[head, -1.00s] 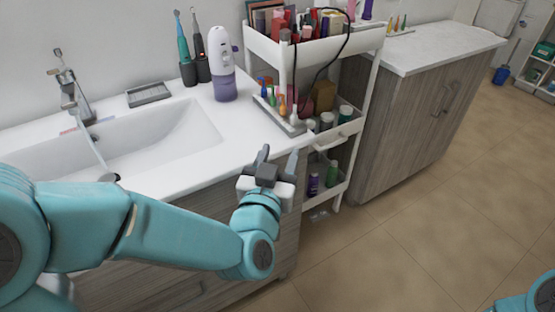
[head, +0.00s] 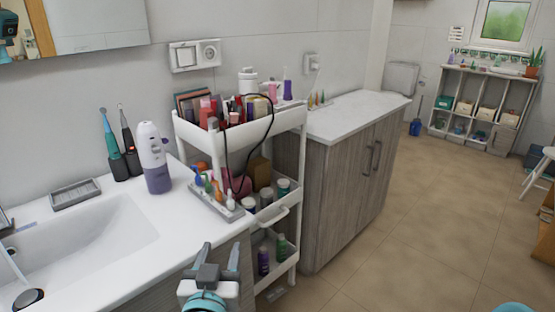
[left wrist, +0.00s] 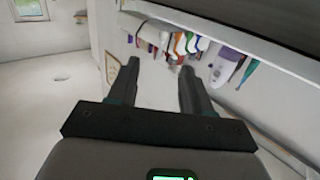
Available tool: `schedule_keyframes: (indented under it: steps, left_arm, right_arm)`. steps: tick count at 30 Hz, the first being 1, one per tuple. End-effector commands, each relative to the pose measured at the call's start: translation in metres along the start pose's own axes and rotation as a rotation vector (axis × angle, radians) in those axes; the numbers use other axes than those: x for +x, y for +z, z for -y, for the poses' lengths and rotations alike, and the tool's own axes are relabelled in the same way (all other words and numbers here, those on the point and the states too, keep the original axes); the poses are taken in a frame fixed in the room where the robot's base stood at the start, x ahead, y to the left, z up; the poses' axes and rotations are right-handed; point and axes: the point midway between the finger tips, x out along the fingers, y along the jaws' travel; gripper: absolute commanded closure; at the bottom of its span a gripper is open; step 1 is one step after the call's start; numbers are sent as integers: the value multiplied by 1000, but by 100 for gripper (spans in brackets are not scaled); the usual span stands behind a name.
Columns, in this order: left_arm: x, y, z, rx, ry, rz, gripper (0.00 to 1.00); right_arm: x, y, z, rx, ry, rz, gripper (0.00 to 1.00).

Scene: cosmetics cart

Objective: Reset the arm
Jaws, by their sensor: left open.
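My left gripper (head: 217,261) is at the bottom of the head view, in front of the counter's right end and left of the lower part of the white cart (head: 262,136). Its two fingers are apart with nothing between them. In the left wrist view the same open gripper (left wrist: 156,78) points out into the room, its fingers empty. Most of the left arm is below the head view's edge. Only a small teal piece of my other arm shows at the bottom right; the right gripper is not visible.
The white counter (head: 150,225) with a sink is on the left, holding a purple-white dispenser (head: 154,158) and toothbrushes (head: 120,145). The cart carries cosmetics and bottles. A wooden cabinet (head: 338,190) stands right of it. The tiled floor (head: 420,230) is open at right.

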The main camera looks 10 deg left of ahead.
Motion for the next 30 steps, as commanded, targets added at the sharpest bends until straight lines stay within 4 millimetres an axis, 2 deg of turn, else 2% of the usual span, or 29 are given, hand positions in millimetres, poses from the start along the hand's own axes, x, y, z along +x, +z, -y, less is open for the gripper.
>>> schedule_keyframes:
  steps: [2,4,5,6,8,9,12,15,18,23,25,30]
  left_arm:
    - [7,37,-5,2,34,99,50]
    - [11,87,-11,-7,79,235,50]
    - [10,112,-14,-15,100,306,50]
    - [7,146,-16,-29,125,405,50]
    - [-4,196,-18,-58,157,558,50]
    - [-14,227,-19,-79,175,659,50]
    - [-48,292,-19,-136,202,889,50]
    - [-85,340,-19,-189,216,1086,50]
    - [-123,376,-19,-240,221,1262,50]
    - [-188,416,-20,-321,221,1526,50]
    - [-190,385,-20,-322,222,1530,50]
    - [-190,339,-20,-320,223,1525,50]
  right_arm:
    - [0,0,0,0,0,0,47]
    - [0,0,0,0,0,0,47]
    - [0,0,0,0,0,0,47]
    - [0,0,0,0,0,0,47]
    - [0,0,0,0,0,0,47]
    - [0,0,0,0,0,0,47]
    - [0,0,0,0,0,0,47]
    - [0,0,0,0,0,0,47]
    - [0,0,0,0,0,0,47]
    - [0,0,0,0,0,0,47]
    - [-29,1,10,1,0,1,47]
    - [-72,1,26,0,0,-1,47]
